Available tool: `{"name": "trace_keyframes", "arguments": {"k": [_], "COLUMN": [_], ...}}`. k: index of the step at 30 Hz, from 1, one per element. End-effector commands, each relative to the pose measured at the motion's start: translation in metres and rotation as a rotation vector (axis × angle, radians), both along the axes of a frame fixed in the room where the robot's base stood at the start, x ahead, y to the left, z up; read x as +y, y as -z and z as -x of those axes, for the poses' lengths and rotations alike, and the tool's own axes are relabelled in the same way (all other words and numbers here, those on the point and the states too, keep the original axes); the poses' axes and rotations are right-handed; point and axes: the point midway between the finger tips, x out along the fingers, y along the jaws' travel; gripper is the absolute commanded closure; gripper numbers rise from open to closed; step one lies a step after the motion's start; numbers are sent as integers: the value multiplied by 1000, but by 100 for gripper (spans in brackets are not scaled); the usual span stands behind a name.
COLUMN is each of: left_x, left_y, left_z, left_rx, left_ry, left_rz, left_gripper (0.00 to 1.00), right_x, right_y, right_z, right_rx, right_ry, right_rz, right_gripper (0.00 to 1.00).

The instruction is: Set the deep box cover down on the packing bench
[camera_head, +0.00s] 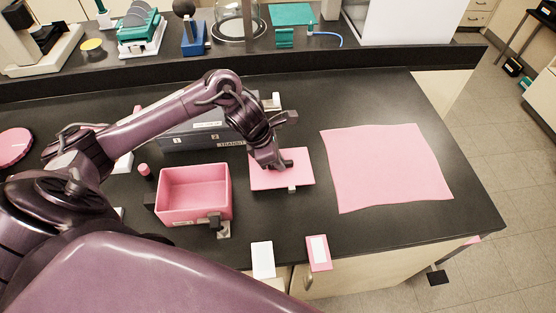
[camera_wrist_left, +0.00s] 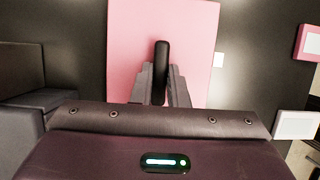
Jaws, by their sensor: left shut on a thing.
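The deep box cover (camera_head: 302,175) is a flat pink lid with a dark upright handle, right of the open pink box (camera_head: 194,192) in the head view. My left gripper (camera_head: 281,164) is over the cover and shut on its handle. In the left wrist view the handle (camera_wrist_left: 161,60) stands between the jaws, with the pink cover (camera_wrist_left: 195,45) behind. The cover looks level and low over the black packing bench (camera_head: 300,213). I cannot tell whether it touches the bench. My right gripper is not in view.
A pink cloth or mat (camera_head: 387,167) lies on the right of the bench. A grey case (camera_head: 195,134) stands behind the box, partly hidden by my arm. White (camera_head: 263,259) and pink (camera_head: 319,252) cards are at the front edge. Bare bench lies between cover and mat.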

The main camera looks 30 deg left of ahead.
Motion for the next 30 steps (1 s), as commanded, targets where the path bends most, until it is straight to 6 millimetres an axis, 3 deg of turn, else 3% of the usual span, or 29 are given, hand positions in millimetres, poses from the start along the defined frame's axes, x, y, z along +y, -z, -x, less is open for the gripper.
{"name": "trace_keyframes", "arguments": {"k": [4, 16, 17, 21, 30], "left_x": [0, 0, 0, 0, 0], "left_y": [11, 17, 15, 15, 13], "left_z": [0, 0, 0, 0, 0], "left_rx": [0, -2, -1, 0, -1], "left_ry": [-1, 0, -1, 0, 0], "left_rz": [0, -1, -1, -1, -1], "left_gripper": [100, 100, 82, 65, 65], "right_x": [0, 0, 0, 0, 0], "right_y": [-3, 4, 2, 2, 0], "right_z": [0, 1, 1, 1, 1], "right_rx": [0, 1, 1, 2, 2], "right_ry": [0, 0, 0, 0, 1], "right_rz": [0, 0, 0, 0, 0], "right_gripper": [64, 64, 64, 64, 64]}}
